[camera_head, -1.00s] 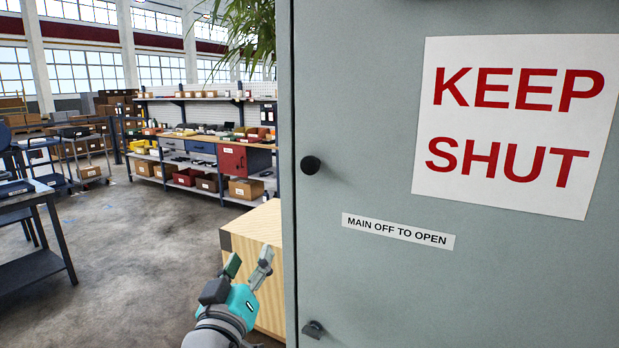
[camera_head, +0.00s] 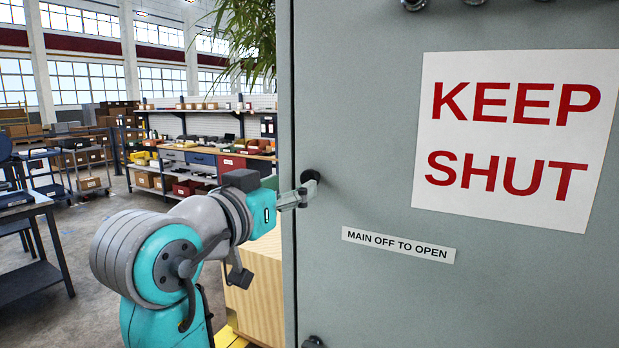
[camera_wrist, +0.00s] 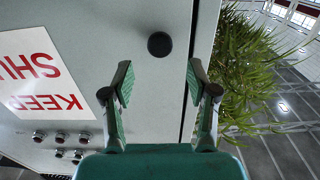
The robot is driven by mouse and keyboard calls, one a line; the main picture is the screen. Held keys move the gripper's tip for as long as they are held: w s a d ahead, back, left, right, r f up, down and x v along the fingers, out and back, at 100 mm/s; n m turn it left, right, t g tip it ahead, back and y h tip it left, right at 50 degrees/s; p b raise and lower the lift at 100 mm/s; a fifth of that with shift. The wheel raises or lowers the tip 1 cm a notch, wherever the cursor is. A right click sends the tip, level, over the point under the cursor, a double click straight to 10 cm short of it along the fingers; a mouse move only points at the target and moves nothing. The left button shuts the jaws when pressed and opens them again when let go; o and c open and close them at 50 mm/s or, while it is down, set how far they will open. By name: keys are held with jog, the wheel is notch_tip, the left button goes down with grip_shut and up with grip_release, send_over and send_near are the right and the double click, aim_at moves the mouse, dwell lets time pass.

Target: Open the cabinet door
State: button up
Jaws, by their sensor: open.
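The grey cabinet door (camera_head: 370,290) fills the right of the head view and looks closed, with a dark seam along its left edge. Its round black knob (camera_head: 311,177) is near that edge, partly covered by my fingertip. My gripper (camera_head: 303,192) is at the knob, reaching in from the left. In the wrist view my gripper (camera_wrist: 159,82) is open and empty, with its two green-padded fingers apart. The black knob (camera_wrist: 159,45) shows ahead of the gap between them. I cannot tell whether a finger touches it.
A "KEEP SHUT" sign (camera_head: 515,135) and a "MAIN OFF TO OPEN" label (camera_head: 398,244) are on the door. Several round buttons (camera_wrist: 60,138) are on the cabinet. A wooden box (camera_head: 262,290) stands left of the cabinet, and a plant (camera_wrist: 245,75) is beside it.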

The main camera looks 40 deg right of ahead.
aim_at(308, 178)
jog(key=x, duration=0.7)
jog(key=shift+w+d, duration=0.1)
jog(key=shift+d, duration=0.05)
grip_shut()
